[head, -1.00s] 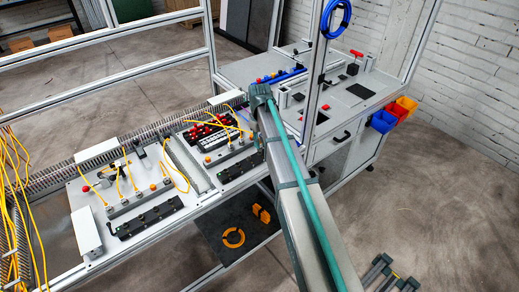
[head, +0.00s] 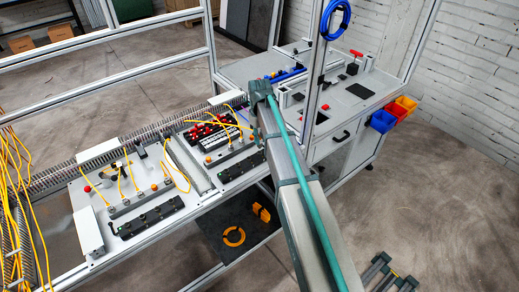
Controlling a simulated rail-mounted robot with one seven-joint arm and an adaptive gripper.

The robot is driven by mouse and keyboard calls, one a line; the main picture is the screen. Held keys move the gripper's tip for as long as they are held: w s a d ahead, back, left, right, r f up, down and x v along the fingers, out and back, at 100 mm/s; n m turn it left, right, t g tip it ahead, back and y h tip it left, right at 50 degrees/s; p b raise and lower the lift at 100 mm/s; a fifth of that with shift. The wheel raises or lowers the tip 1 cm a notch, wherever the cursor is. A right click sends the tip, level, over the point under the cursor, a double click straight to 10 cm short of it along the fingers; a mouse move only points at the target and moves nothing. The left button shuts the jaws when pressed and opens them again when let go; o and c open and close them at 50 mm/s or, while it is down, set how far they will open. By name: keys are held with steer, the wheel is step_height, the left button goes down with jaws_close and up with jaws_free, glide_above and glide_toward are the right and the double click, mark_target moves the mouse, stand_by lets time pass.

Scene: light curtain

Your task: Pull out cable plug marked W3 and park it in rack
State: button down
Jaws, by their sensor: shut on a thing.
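My arm reaches from the bottom edge up to the right end of the long work panel, and its dark end cap stands beside that panel. My gripper is hidden behind the arm, so its jaws and anything in them do not show. Yellow cables (head: 181,174) run to plugs on two connector strips, a left one (head: 140,197) and a right one (head: 230,153). One yellow cable (head: 238,117) rises beside the arm's end cap. The W3 marking is too small to read. Black slotted racks lie in front of the strips, a left one (head: 150,217) and a right one (head: 240,168).
A black unit with red parts (head: 208,134) sits behind the right strip. An aluminium frame post (head: 314,75) stands close to my arm. A side bench (head: 345,98) with blue, red and yellow bins (head: 383,121) is at the right. Yellow cables hang at the far left.

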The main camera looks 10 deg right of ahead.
steer(key=shift+r, duration=0.1)
stand_by(0.3)
steer(key=shift+r+p, duration=1.2)
steer(key=shift+r, duration=0.65)
steer(key=shift+a, duration=0.1)
steer(key=w+a, duration=0.1)
steer(key=a, duration=0.7)
steer(key=shift+w, duration=0.1)
steer(key=w+a, duration=0.1)
steer(key=a, duration=0.7)
steer(key=shift+p, duration=0.45)
steer(key=shift+a+f, duration=0.1)
steer(key=shift+f, duration=0.05)
steer(key=shift+f+b, duration=1.2)
steer(key=shift+f, duration=1.75)
steer(key=shift+f, duration=0.25)
